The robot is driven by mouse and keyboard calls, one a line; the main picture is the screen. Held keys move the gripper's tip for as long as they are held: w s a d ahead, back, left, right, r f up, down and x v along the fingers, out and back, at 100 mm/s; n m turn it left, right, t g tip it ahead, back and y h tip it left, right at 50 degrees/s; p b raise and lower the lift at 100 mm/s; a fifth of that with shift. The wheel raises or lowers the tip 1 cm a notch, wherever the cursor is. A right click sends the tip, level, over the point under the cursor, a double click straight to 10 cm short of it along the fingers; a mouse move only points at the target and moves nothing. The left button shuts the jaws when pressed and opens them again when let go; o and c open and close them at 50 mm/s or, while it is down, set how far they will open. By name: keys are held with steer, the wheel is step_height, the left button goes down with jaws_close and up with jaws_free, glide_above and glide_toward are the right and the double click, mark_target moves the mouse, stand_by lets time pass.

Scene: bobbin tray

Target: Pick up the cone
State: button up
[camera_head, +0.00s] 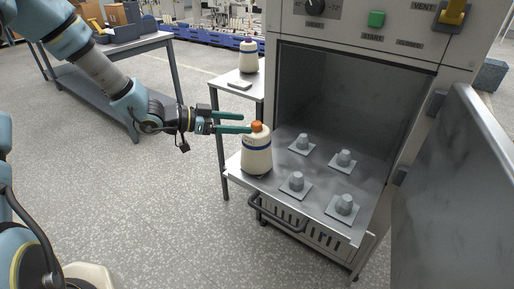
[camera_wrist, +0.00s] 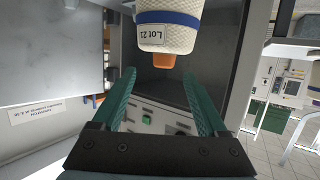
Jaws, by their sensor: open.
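A cream yarn cone (camera_head: 256,158) with a blue band and an orange tip stands upright on the left front part of the metal tray (camera_head: 265,187). My gripper (camera_head: 246,122) is open and empty, held level at the height of the orange tip. Its green fingertips point at the cone from the left. In the wrist view my gripper (camera_wrist: 160,76) has the tip just beyond and between the fingertips. I cannot tell whether a finger touches it.
Several grey pegs on square plates (camera_head: 296,184) stand bare on the tray in front of the open chamber (camera_head: 350,95). An open metal door (camera_head: 455,190) stands at right. Another cone (camera_head: 248,58), purple-tipped, is on a small table (camera_head: 228,82) behind.

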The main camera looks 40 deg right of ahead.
mark_target(262, 126)
steer(key=p+x, duration=0.1)
steer(key=x, duration=0.2)
steer(key=p+x, duration=0.1)
steer(key=x, duration=0.2)
steer(key=p+x, duration=0.1)
steer(key=x, duration=0.2)
steer(key=shift+w+d+f, duration=0.15)
steer(key=shift+w, duration=0.1)
steer(key=shift+c, duration=0.4)
steer(key=c, duration=1)
steer(key=shift+f, duration=0.1)
jaws_close()
steer(key=shift+f, duration=0.1)
